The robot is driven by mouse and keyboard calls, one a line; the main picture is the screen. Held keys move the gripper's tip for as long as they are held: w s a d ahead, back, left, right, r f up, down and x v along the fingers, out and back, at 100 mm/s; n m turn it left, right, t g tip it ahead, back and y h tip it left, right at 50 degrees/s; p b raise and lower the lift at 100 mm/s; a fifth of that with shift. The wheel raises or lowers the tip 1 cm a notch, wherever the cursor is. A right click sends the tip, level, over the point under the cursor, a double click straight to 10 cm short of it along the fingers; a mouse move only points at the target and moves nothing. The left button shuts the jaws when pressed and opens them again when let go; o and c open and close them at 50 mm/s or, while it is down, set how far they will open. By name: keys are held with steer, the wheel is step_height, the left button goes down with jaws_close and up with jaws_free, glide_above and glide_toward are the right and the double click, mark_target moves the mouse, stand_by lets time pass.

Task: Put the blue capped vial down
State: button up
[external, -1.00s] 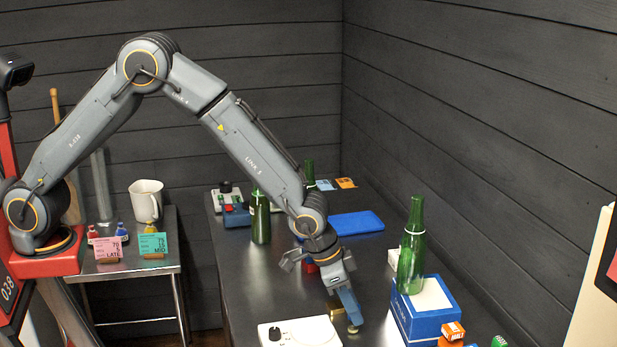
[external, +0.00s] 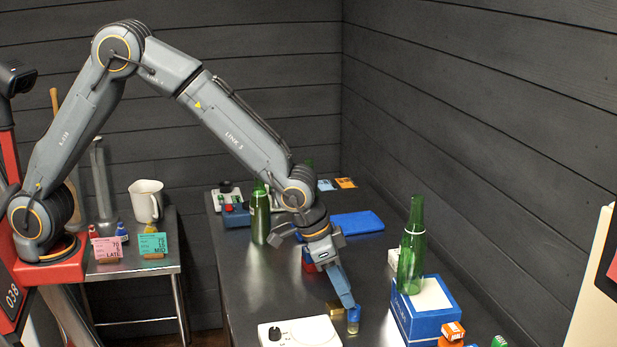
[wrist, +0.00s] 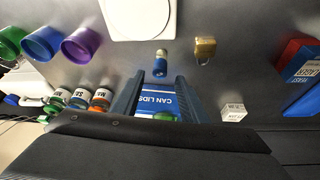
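The blue capped vial (external: 353,326) is small, with an amber body, and stands on the dark tabletop. In the wrist view the vial (wrist: 161,66) lies just beyond the fingertips, near the middle line between them. My gripper (external: 346,301) is just above and behind the vial, pointing down at it. In the wrist view my gripper (wrist: 161,80) has its two blue fingers well apart, with nothing held between them. The vial seems clear of both fingers.
A brass padlock (wrist: 205,48) lies close beside the vial. A white device with a black knob (external: 310,333) is in front. A blue box (external: 425,325) bearing a green bottle (external: 412,255) stands to the right.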

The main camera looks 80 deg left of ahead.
steer(key=b+v, duration=0.1)
steer(key=v, duration=0.4)
steer(key=s+a+f+g, duration=0.1)
steer(key=s+a+f, duration=0.1)
steer(key=s+a, duration=0.4)
steer(key=s+a+f+n+g, duration=0.1)
steer(key=s+a, duration=0.5)
steer(key=s, duration=0.6)
steer(key=s+a+f+n+g+y, duration=0.1)
steer(key=s+a+f, duration=0.2)
steer(key=s+a, duration=0.4)
steer(key=s, duration=0.2)
steer(key=shift+s+f, duration=0.25)
steer(key=shift+s, duration=0.1)
